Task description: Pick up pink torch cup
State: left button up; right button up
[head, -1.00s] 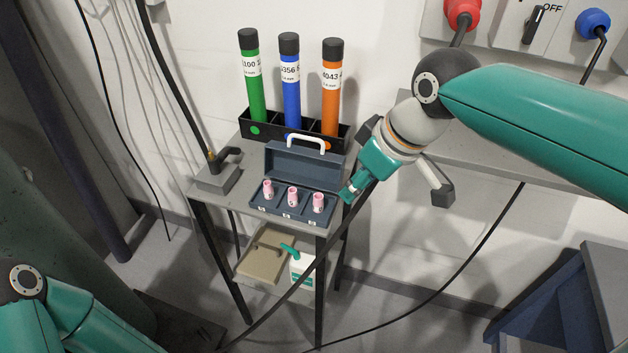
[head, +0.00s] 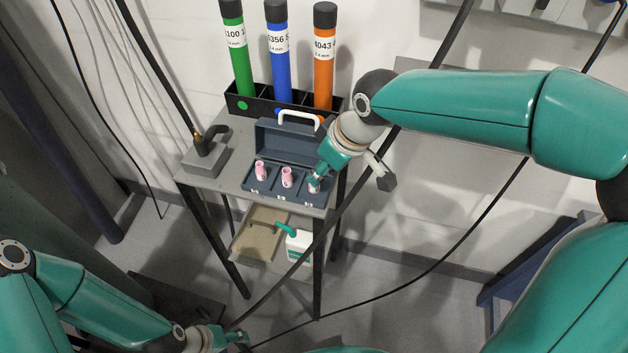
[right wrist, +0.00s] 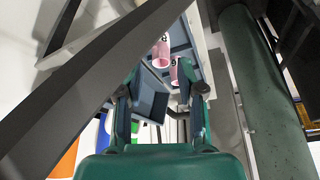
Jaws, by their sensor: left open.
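Three pink torch cups stand in a row in the open dark blue case (head: 262,187) on the small table. The left cup (head: 261,171) and middle cup (head: 287,177) are clear in the head view. The right cup (head: 313,188) is mostly hidden by my right gripper (head: 316,180), whose fingertips are right at it. In the right wrist view two pink cups (right wrist: 160,50) (right wrist: 176,72) show beyond the fingers of the right gripper (right wrist: 160,92). Those fingers are apart; whether they touch a cup I cannot tell. My left gripper (head: 232,338) is open, low at the bottom edge, far from the cups.
The case's raised lid with a white handle (head: 300,118) stands behind the cups. Green, blue and orange tubes (head: 323,60) stand in a black rack behind it. A grey block (head: 206,157) is on the table's left. A dark cable crosses in front of the table.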

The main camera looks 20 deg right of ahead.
jog(key=shift+p+x, duration=0.4)
jog(key=shift+x, duration=2.4)
jog(key=shift+r, duration=0.1)
jog(key=c, duration=0.6)
